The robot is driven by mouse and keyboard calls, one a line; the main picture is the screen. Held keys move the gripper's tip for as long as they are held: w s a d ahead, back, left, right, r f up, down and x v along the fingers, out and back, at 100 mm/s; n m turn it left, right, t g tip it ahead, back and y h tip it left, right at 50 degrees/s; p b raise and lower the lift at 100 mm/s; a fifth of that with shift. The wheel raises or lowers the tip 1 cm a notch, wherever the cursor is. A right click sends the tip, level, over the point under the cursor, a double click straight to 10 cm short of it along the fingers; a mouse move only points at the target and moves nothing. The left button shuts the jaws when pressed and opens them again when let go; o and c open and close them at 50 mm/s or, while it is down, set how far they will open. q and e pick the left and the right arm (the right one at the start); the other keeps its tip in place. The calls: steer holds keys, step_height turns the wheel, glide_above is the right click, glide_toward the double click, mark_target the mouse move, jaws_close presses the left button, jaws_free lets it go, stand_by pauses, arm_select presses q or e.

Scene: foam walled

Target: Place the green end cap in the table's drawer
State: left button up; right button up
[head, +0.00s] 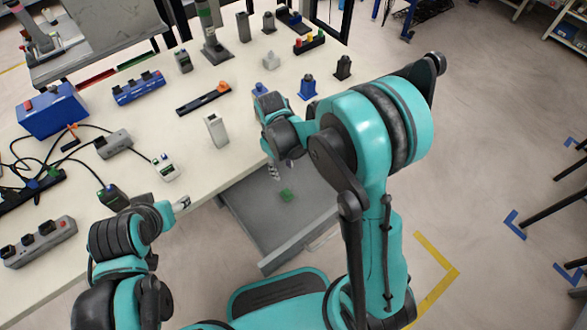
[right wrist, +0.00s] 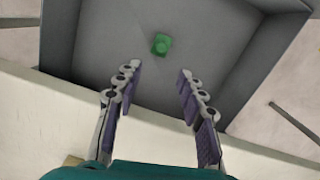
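The green end cap (head: 286,195) lies on the floor of the open grey drawer (head: 262,222), which is pulled out from the table's front edge. In the right wrist view the green cap (right wrist: 161,44) is inside the drawer (right wrist: 215,50), beyond the fingertips and apart from them. My right gripper (head: 282,170) is over the drawer; its fingers (right wrist: 156,72) are spread open with nothing between them. My left gripper (head: 183,203) is near the table's front edge at the left, apart from the drawer; its fingers are too small to judge.
The white table (head: 140,190) holds a blue box (head: 52,110), power strips, cables, a white block (head: 216,130) and several small connectors and caps. A blue end cap (head: 308,87) and a black one (head: 342,67) stand near its right edge. Open floor lies to the right.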

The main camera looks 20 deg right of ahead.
steer(key=s+d+r+m+t, duration=0.2)
steer(key=s+r+m+t, duration=0.1)
steer(key=s+r, duration=0.3)
steer(key=s+d+r+m+t, duration=0.3)
steer(key=s+r+t, duration=0.2)
steer(key=r, duration=0.4)
steer(key=shift+s+d+r+y, duration=0.25)
steer(key=shift+s+r+y, duration=0.1)
steer(key=shift+r+y, duration=0.05)
